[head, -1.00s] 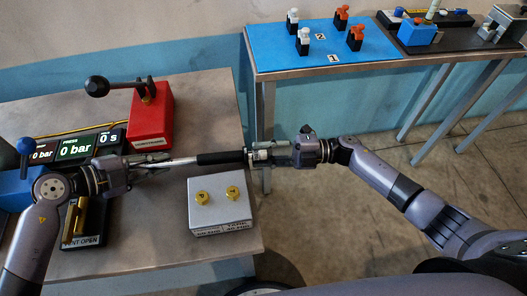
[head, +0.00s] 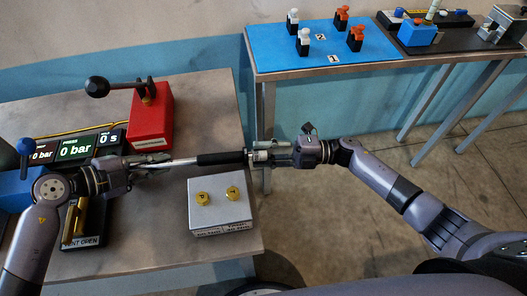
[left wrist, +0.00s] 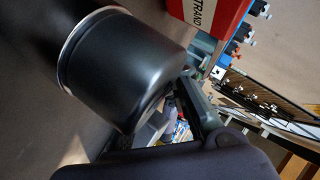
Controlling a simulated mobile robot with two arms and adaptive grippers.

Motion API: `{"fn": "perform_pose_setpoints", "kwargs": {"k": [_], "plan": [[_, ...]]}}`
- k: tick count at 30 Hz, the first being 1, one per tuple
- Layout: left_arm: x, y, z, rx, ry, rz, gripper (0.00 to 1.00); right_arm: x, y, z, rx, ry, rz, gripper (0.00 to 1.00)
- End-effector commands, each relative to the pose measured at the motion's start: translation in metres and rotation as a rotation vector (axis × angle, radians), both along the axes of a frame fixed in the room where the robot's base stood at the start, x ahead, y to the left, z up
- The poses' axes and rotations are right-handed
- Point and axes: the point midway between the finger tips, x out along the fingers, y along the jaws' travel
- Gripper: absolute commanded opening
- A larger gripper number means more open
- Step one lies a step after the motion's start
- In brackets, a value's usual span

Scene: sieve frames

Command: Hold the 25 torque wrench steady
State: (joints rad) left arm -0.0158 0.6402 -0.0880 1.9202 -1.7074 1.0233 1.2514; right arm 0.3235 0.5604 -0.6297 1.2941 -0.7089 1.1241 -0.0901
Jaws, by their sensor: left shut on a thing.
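The torque wrench lies level between my two grippers in the head view, with a bright shaft (head: 183,161) on the left and a black handle (head: 220,158) on the right. My left gripper (head: 143,164) is shut on the shaft end of the wrench, above the table. My right gripper (head: 262,154) is at the handle's end, with its fingers around or beside it; whether they are closed on it is unclear. The wrench's head end is hidden by my left gripper. No number can be read on the wrench.
Under the wrench, a grey box (head: 220,218) with two yellow knobs sits on the table (head: 235,240). A red block (head: 152,118) with a black-knobbed lever stands behind. A pressure display (head: 75,148) is at left. A blue board (head: 290,60) lies on the back bench.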

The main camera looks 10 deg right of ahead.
Motion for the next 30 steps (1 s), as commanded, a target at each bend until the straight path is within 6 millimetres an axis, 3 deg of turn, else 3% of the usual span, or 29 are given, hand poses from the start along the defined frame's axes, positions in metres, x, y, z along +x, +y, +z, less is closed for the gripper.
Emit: {"fn": "perform_pose_setpoints", "kwargs": {"k": [6, 17, 20, 30], "plan": [[0.000, 0.000, -0.002, 0.005, 0.001, -0.001, 0.00, -0.001, 0.001, 0.000, 0.002, -0.001, 0.005, 0.47], [0.000, 0.001, -0.002, 0.005, 0.000, 0.000, 0.00, -0.002, -0.004, 0.000, 0.002, 0.000, 0.007, 0.47], [0.000, 0.001, -0.002, 0.006, -0.001, 0.000, 0.00, -0.004, -0.016, -0.002, -0.001, 0.001, 0.005, 0.47], [0.000, 0.001, -0.002, 0.006, -0.001, 0.000, 0.00, -0.012, -0.086, -0.006, 0.000, 0.001, 0.004, 0.47]]}}
